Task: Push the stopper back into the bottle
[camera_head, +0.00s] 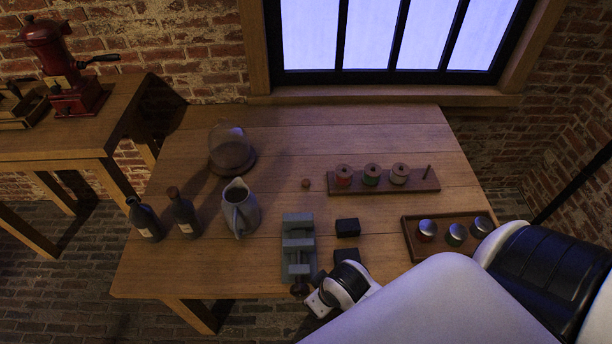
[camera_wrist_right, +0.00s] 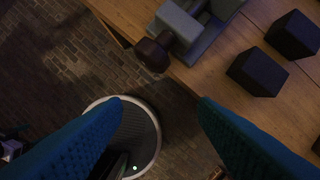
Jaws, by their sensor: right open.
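Two dark bottles with pale labels stand at the left of the table. The right one (camera_head: 183,218) has a brown stopper (camera_head: 173,192) at its mouth; how deep it sits I cannot tell. The left bottle (camera_head: 146,222) has a dark top, and I cannot tell whether it is closed. A small brown piece (camera_head: 306,183) lies alone mid-table. My right gripper (camera_wrist_right: 160,103) is open and empty, with blue fingers, by the table's front edge near the vise, far right of the bottles. My left gripper is not in view.
A grey jug (camera_head: 241,212) stands right of the bottles, a glass dome (camera_head: 230,150) behind. The grey-green vise (camera_head: 298,243) has its dark knob (camera_wrist_right: 153,52) near my right gripper. Black blocks (camera_head: 347,227), a spool rack (camera_head: 425,184) and a jar tray (camera_head: 411,240) are to the right.

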